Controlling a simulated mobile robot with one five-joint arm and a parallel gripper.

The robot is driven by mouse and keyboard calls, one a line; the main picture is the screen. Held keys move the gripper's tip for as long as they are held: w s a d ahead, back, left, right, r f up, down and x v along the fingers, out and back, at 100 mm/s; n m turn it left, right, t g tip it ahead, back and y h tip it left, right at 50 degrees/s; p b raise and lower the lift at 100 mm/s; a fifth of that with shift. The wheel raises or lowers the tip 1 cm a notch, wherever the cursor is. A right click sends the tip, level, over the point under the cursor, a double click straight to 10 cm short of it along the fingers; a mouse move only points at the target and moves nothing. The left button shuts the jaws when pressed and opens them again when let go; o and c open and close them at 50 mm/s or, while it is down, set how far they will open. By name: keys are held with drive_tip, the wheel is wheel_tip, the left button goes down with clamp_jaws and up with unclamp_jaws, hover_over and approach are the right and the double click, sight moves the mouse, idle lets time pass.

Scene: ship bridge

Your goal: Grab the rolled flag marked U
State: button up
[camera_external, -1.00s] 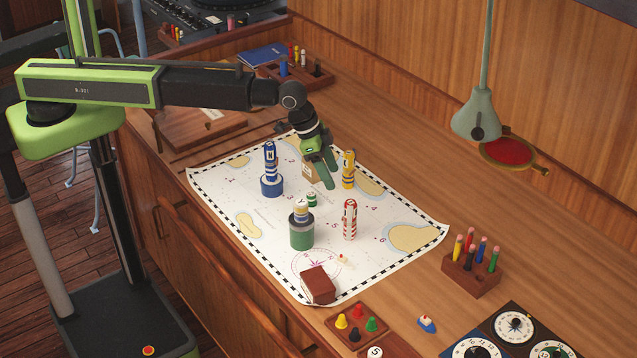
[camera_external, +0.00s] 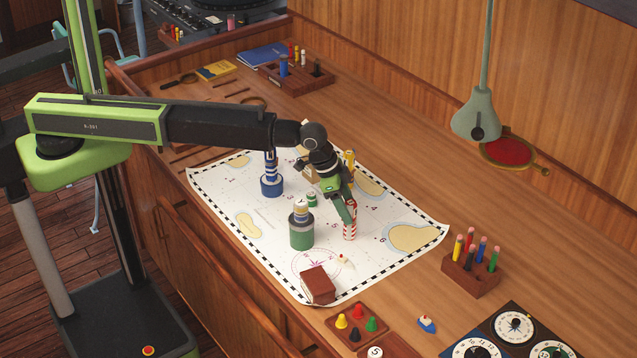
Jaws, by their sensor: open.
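Several rolled flags stand on the chart (camera_external: 235,200); no letter U can be read on any of them. A red-and-white roll (camera_external: 350,233) stands upright at the chart's right middle, its upper part hidden by my gripper (camera_external: 346,214). My gripper is open and points down at this roll; I cannot tell whether the fingers are around it or in front of it. A yellow banded roll (camera_external: 350,158) stands behind, partly hidden by my wrist. A blue-and-white roll (camera_external: 270,180) stands in a blue base. A pale roll (camera_external: 301,211) stands in a grey-green holder (camera_external: 302,236).
A small green piece (camera_external: 312,200) and a tan block (camera_external: 311,175) are close to my gripper. A brown box (camera_external: 318,285) weighs down the near chart edge. A pencil block (camera_external: 471,272) and hanging lamp (camera_external: 476,115) are right.

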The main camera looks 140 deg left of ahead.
drive_tip(key=b, duration=0.5)
hover_over(354, 238)
drive_tip(key=f, duration=0.3)
drive_tip(key=s+f, duration=0.1)
drive_tip(key=f, duration=0.1)
drive_tip(key=shift+a, duration=0.35)
drive_tip(key=shift+r+p, duration=0.3)
clamp_jaws()
